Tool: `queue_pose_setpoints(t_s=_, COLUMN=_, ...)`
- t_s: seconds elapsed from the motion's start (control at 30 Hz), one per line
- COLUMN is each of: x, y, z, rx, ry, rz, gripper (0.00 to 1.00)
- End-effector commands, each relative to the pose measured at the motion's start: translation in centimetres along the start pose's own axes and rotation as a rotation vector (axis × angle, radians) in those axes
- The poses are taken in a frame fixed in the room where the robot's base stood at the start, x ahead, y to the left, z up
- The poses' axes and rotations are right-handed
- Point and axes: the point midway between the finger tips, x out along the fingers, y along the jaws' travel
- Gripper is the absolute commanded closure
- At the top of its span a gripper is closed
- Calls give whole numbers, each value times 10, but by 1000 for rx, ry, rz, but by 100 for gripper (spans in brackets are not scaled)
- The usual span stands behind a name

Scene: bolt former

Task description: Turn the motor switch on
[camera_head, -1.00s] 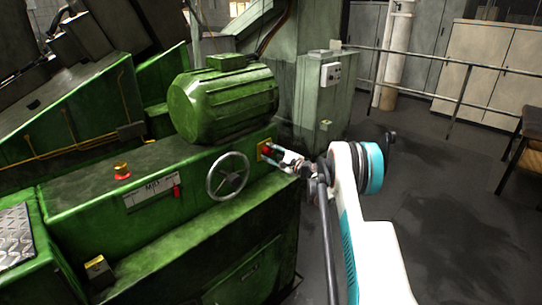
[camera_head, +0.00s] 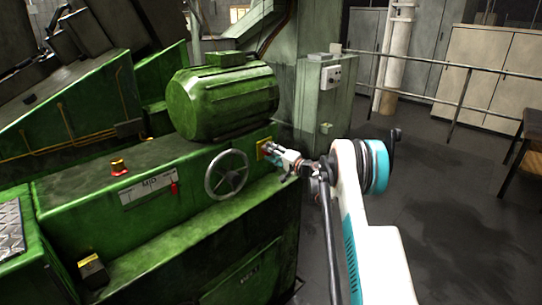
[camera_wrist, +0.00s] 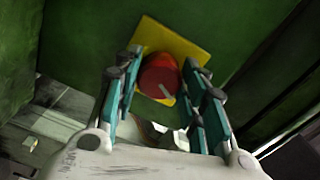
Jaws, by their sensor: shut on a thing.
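The motor switch is a red rotary knob (camera_wrist: 160,77) with a pale mark, on a yellow square plate (camera_wrist: 172,42) on the green machine. In the head view the yellow plate (camera_head: 262,147) is at the right end of the machine's front face, partly hidden by my gripper (camera_head: 271,153). In the wrist view the two teal fingers of my gripper (camera_wrist: 161,72) stand on either side of the red knob and are shut on it. The gripper is tilted relative to the plate.
A spoked handwheel (camera_head: 227,174) is just left of the switch. A large green motor (camera_head: 222,102) sits above. A red button (camera_head: 118,167) is farther left. A grey control box (camera_head: 323,100) stands behind. Dark open floor (camera_head: 455,200) lies to the right.

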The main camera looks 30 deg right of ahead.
Motion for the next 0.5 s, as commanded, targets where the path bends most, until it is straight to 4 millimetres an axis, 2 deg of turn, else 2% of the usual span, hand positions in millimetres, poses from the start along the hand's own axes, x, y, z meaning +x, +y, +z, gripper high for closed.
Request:
queue_pose_setpoints(t_s=0.2, x=0, y=2, z=1, rx=-194, ry=-1, rz=1, gripper=86)
queue_pose_setpoints(t_s=0.5, x=0, y=2, z=0, rx=-395, ry=-1, rz=0, gripper=86)
